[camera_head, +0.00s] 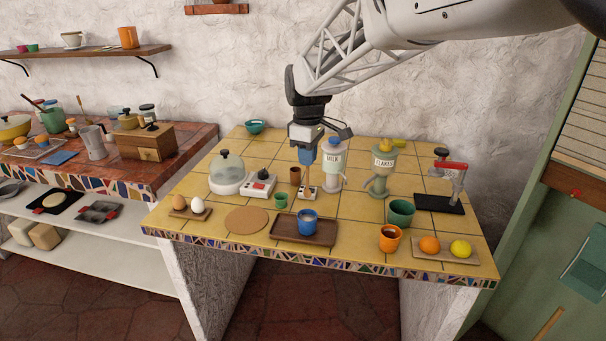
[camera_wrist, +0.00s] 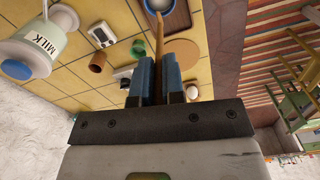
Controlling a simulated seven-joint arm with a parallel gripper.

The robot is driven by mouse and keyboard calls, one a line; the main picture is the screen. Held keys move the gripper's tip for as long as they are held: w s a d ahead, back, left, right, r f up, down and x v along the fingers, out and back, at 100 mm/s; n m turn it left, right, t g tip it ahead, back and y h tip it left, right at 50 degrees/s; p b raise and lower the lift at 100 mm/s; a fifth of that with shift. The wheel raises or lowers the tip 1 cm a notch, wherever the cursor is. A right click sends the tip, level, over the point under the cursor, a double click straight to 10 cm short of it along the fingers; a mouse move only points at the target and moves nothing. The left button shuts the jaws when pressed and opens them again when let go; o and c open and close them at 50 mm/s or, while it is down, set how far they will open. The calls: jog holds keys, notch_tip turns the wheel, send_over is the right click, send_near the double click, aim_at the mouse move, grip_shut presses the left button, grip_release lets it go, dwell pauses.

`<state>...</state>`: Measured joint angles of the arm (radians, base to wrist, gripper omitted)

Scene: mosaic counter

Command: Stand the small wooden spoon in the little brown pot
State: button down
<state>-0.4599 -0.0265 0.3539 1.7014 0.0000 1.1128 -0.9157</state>
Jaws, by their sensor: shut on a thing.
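My gripper (camera_head: 306,158) is above the middle of the yellow tiled counter, with its blue fingers pointing down. In the wrist view the fingers (camera_wrist: 160,72) are shut on the small wooden spoon (camera_wrist: 159,36), a thin light-brown stick reaching out beyond the fingertips. The part between the fingers is hidden. The little brown pot (camera_head: 295,174) stands upright on the counter, just left of and below the gripper in the head view. In the wrist view the pot (camera_wrist: 97,62) is left of the fingers, with its open mouth showing. The spoon is apart from the pot.
A small white device (camera_head: 308,192), a green cup (camera_head: 281,200) and a tray (camera_head: 290,236) with a blue mug (camera_head: 307,222) are in front. A white device with a dial (camera_head: 260,186) is left.

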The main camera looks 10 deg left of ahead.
dwell(0.3)
jog(key=w+a+r, duration=0.1)
jog(key=w+a, duration=0.3)
jog(key=w, duration=0.8)
jog(key=w+a+r, duration=0.1)
jog(key=w+a, duration=0.4)
jog(key=w, duration=0.6)
jog(key=shift+w, duration=0.4)
jog(key=shift+f, duration=0.2)
notch_tip(320, 180, down, 11)
dwell(1.7)
dwell(0.4)
